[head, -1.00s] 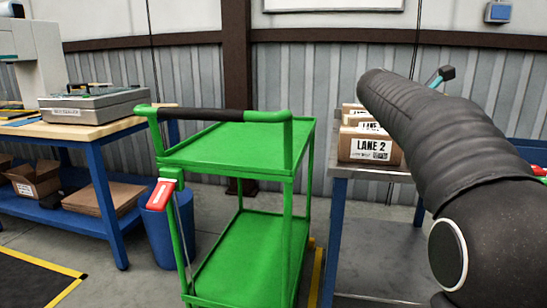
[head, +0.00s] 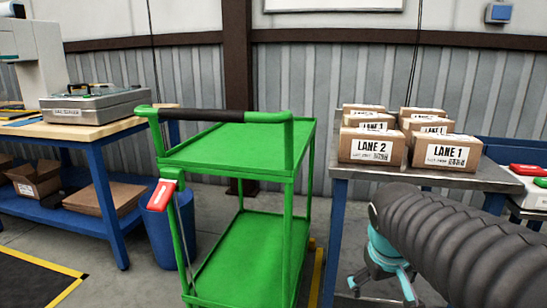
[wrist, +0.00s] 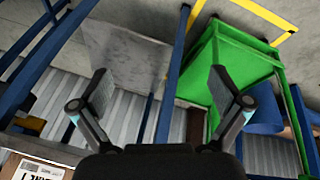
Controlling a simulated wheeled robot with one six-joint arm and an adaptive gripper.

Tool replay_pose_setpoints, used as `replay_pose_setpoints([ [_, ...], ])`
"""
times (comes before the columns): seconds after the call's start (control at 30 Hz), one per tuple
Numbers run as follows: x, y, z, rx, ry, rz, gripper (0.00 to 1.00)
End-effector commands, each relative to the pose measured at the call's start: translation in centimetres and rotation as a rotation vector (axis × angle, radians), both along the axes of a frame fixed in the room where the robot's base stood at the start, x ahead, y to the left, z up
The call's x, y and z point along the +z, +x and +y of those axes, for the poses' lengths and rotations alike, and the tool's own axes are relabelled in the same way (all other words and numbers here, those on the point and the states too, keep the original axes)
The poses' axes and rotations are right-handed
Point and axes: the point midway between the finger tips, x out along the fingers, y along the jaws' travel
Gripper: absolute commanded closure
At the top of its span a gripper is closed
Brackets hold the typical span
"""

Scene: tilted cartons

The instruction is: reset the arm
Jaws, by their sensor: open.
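My gripper (wrist: 159,88) is open and empty in the wrist view, its two fingers spread wide with nothing between them. In the head view, my gripper (head: 385,288) hangs low at the front of the metal table, below the tabletop, at the end of my dark ribbed arm. It is apart from the cartons. The LANE 2 carton (head: 371,147) and the LANE 1 carton (head: 445,152) stand at the front of two rows on the table. A carton corner (wrist: 35,167) with a label shows at the lower left of the wrist view.
The metal table (head: 420,177) stands right of an empty green cart (head: 225,150), which also shows in the wrist view (wrist: 240,65). A workbench (head: 85,131) with a grey case (head: 95,105) is at left. A blue bin (head: 168,230) stands behind the cart.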

Motion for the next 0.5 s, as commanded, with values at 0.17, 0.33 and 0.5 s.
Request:
replay_pose_setpoints([
  [0.17, -2.4, -6.2, 3.4, -0.097, 0.165, -0.055, 0.00],
  [0.33, -3.6, -10.2, 4.9, -0.095, 0.223, -0.091, 0.00],
  [0.5, -2.4, -11.3, 5.0, -0.076, 0.224, -0.151, 0.00],
])
